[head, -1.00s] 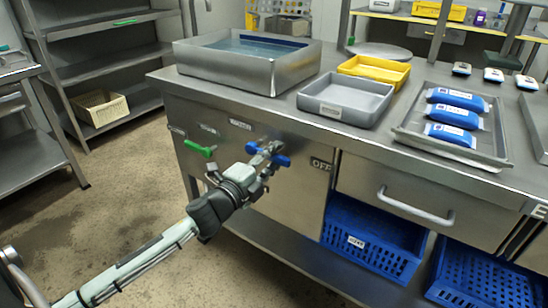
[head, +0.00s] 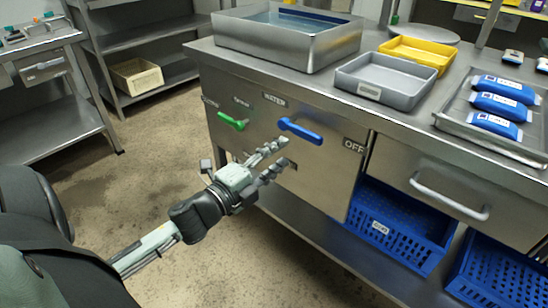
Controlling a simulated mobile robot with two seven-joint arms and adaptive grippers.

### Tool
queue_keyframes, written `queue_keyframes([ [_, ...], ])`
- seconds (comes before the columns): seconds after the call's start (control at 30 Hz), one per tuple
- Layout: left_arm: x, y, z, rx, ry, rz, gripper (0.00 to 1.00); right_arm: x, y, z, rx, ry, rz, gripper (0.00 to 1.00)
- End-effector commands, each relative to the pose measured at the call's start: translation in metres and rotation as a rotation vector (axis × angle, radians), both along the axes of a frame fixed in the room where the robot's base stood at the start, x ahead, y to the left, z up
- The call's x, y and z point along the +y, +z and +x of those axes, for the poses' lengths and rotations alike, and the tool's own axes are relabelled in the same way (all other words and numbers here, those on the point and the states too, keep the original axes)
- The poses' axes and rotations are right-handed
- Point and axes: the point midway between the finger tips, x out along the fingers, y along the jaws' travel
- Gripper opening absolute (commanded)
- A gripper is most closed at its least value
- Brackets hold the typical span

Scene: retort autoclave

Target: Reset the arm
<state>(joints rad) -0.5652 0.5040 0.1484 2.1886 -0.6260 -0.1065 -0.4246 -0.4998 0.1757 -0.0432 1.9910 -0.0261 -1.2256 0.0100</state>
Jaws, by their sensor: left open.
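My left gripper (head: 285,156) is open and empty in the head view, in front of the steel cabinet panel (head: 315,172). It is just below and left of the blue lever handle (head: 301,131), and looks apart from it. The blue lever points right and slightly down, toward the OFF label (head: 354,146); a WATER label (head: 274,98) is above its left end. A green handle (head: 232,121) is on the panel to the left. My right gripper is not in view.
On the counter are a steel basin of water (head: 287,38), a grey tray (head: 386,80), a yellow tray (head: 414,53) and a metal tray (head: 482,132) with blue pouches (head: 497,104). Blue crates (head: 402,226) are underneath. Open floor (head: 120,190) lies to the left.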

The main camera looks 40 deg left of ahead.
Motion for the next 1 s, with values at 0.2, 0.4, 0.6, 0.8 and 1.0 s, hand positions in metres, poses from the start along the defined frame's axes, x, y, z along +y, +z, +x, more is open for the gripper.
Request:
queue_keyframes([
  [0.2,0.001,0.000,-0.013,0.000,0.001,0.001,0.41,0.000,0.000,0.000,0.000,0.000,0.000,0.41],
  [0.4,0.001,0.001,-0.013,-0.001,0.000,0.001,0.41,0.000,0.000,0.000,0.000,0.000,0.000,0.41],
  [0.6,0.001,0.001,-0.012,0.000,0.001,0.001,0.41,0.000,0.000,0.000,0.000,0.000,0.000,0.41],
  [0.8,0.009,-0.012,-0.012,0.033,0.046,-0.053,0.41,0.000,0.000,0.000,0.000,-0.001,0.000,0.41],
  [1.0,0.044,-0.111,-0.028,0.290,0.364,-0.431,0.41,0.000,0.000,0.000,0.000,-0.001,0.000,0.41],
])
